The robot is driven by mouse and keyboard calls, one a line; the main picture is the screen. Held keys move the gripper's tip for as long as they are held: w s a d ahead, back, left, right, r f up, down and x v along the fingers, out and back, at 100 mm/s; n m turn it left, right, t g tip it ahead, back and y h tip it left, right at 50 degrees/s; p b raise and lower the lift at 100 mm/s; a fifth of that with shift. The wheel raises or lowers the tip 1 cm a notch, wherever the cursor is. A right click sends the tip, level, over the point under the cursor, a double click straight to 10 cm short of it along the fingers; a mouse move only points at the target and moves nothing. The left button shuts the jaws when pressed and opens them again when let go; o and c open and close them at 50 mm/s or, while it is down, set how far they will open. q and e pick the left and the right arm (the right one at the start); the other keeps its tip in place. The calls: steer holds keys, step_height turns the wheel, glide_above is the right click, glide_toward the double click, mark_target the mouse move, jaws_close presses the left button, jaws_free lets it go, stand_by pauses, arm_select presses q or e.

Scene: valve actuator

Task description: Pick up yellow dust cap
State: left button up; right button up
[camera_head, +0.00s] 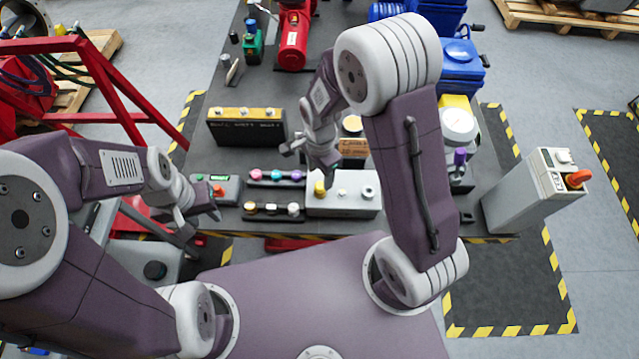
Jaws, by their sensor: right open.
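A small yellow dust cap (319,188) stands on the left part of the top of a light grey box (345,206) near the front of the dark table. My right gripper (307,166) is open, with its fingers spread above and behind the cap. One fingertip appears very close to the cap, and I cannot tell whether they touch. My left gripper (207,214) hangs at the left near the table's front edge, and its jaw opening is not clear.
Racks of coloured caps (275,178) and a button box (217,189) stand left of the grey box. A black-and-yellow block (245,127) lies behind. A gauge (458,125) and a grey unit with an orange knob (540,190) stand right.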

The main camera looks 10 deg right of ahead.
mark_target(321, 185)
steer(key=shift+d+f, duration=0.25)
steer(key=f, duration=0.1)
steer(key=f+p, duration=0.1)
steer(key=f, duration=0.2)
steer(key=shift+s+a, duration=0.25)
steer(key=shift+s, duration=0.05)
steer(key=shift+w+a+f, duration=0.1)
steer(key=shift+w+f, duration=0.05)
steer(key=shift+f, duration=0.15)
steer(key=shift+d, duration=0.2)
steer(key=c, duration=0.3)
jaws_close()
steer(key=shift+r, duration=0.1)
